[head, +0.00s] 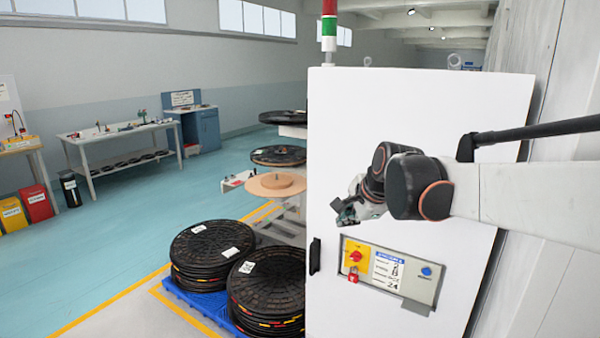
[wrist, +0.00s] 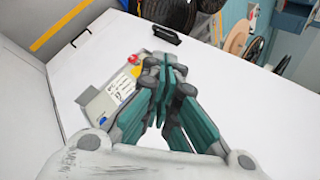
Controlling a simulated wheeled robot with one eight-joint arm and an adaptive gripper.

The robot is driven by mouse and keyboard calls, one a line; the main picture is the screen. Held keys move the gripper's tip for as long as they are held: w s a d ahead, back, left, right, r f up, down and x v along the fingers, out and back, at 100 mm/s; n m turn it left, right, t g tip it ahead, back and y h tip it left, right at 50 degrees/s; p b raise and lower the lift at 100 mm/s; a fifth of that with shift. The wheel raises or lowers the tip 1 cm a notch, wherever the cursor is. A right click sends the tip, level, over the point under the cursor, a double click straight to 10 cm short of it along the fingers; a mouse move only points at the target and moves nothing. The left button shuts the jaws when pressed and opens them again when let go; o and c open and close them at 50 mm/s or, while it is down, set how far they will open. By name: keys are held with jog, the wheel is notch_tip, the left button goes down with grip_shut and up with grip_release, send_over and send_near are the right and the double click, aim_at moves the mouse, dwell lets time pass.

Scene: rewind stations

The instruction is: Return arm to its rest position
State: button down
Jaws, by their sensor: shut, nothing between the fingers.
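My arm reaches in from the right in the head view, in front of a white cabinet (head: 420,110). My gripper (head: 345,213) is at the arm's end, above and left of the cabinet's control panel (head: 392,272). In the wrist view my gripper (wrist: 165,65) has its fingers together with nothing between them. The panel (wrist: 108,100) also shows there, beside the fingertips. The panel carries a red knob on a yellow plate (head: 356,257), a red padlock (head: 352,275) and a blue button (head: 427,271).
A black door handle (head: 315,256) sits on the cabinet's left edge. Stacked black reels (head: 212,248) stand on a blue pallet (head: 195,300) to the left. Workbenches (head: 120,137) line the far wall. The blue floor (head: 120,230) between is clear.

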jog(key=s+d+f+n+h, duration=0.1)
jog(key=s+n, duration=0.4)
jog(key=s, duration=0.5)
jog(key=s+d+f+n+b, duration=0.1)
jog(key=s+d+f+n, duration=0.3)
jog(key=s, duration=0.6)
jog(key=s+d+f+n+h+b, duration=0.1)
jog(key=s+d+f+n, duration=0.2)
jog(key=s, duration=0.8)
notch_tip(320, 180, down, 3)
jog(key=n, duration=0.3)
jog(key=shift+d+r+h, duration=0.15)
jog(key=shift+h, duration=0.15)
jog(key=shift+s, duration=0.1)
